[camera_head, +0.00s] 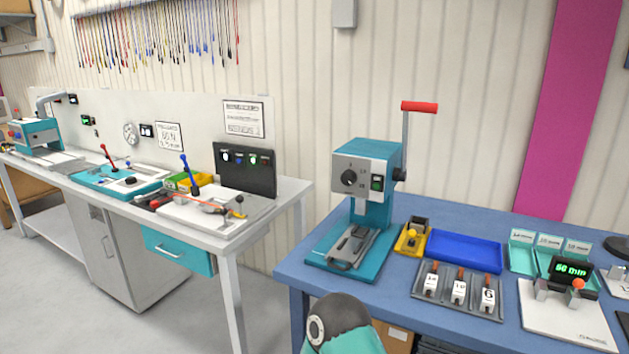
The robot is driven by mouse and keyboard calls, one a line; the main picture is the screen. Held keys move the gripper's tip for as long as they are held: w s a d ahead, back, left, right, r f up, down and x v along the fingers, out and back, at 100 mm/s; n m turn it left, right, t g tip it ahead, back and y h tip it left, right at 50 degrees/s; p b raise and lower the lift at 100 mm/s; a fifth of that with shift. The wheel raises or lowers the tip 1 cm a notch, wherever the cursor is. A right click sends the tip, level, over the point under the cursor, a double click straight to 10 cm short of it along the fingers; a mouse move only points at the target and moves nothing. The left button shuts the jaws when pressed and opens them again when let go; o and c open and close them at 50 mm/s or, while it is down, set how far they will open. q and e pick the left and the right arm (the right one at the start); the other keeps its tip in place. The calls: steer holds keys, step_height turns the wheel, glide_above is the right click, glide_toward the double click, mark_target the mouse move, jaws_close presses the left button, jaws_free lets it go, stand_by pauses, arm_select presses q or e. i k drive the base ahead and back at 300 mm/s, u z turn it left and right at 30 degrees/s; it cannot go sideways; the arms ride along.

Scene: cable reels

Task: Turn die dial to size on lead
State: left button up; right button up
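The die dial (349,177) is a dark round knob on the grey front face of a teal bench press (372,212). Small marks surround the dial; they are too small to read surely, and I cannot tell which one it points to. A green-lit switch sits right of the dial. A lever with a red handle (419,107) stands up at the press's right side. Several coloured leads (160,30) hang on the back wall, but no size on them is readable. Neither gripper is in view; part of my arm shows at the bottom.
The blue table (420,312) also bears a yellow block (412,236), a blue tray (464,251), a grey rack (457,291) of numbered red-topped pieces, teal bins and a white device with a green "60 mm" display (569,269). A separate white bench (290,192) stands left, across a gap.

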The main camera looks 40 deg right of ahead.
mark_target(349, 177)
steer(key=z, duration=0.2)
steer(key=i, duration=0.65)
steer(key=z, duration=0.35)
steer(key=k, duration=0.9)
steer(key=z, duration=0.2)
steer(key=i, duration=0.9)
steer(key=u, duration=0.1)
